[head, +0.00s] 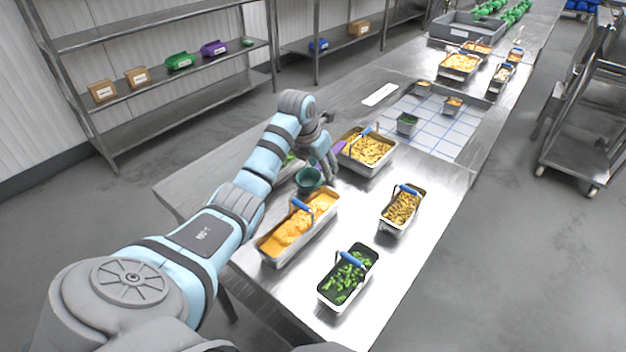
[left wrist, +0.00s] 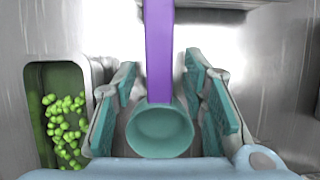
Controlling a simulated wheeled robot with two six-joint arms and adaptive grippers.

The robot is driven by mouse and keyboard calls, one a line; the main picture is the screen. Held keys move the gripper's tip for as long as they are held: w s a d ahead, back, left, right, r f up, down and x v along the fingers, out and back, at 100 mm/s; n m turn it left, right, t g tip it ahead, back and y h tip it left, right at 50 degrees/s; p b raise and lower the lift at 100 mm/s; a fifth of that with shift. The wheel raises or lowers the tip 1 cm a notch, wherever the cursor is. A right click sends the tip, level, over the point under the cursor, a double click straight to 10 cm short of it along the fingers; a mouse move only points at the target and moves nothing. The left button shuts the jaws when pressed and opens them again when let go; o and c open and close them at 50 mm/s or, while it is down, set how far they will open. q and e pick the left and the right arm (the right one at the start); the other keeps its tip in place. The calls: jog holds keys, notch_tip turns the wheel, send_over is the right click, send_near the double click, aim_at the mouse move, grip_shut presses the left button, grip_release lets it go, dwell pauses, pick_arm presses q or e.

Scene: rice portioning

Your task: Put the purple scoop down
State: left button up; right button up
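The purple scoop shows in the left wrist view as a purple handle (left wrist: 158,50) with a teal cup (left wrist: 160,130) at its lower end. In the head view its teal cup (head: 309,179) is beside my left gripper (head: 326,172), and a bit of purple shows behind the fingers. In the left wrist view the teal-padded fingers of my left gripper (left wrist: 160,78) stand apart on both sides of the handle, with a visible gap on each side. The cup looks empty. The scoop appears low, near the steel table (head: 355,215). My right gripper is not in view.
A pan of orange food (head: 268,249) is in front of the scoop; a pan of yellow food (head: 349,165) is behind it. Pans with blue-handled tools (head: 396,226) (head: 338,305) stand at the right.

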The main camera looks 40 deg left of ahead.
pick_arm(q)
grip_shut()
notch_tip(320, 180, up, 20)
jog(key=p, duration=0.4)
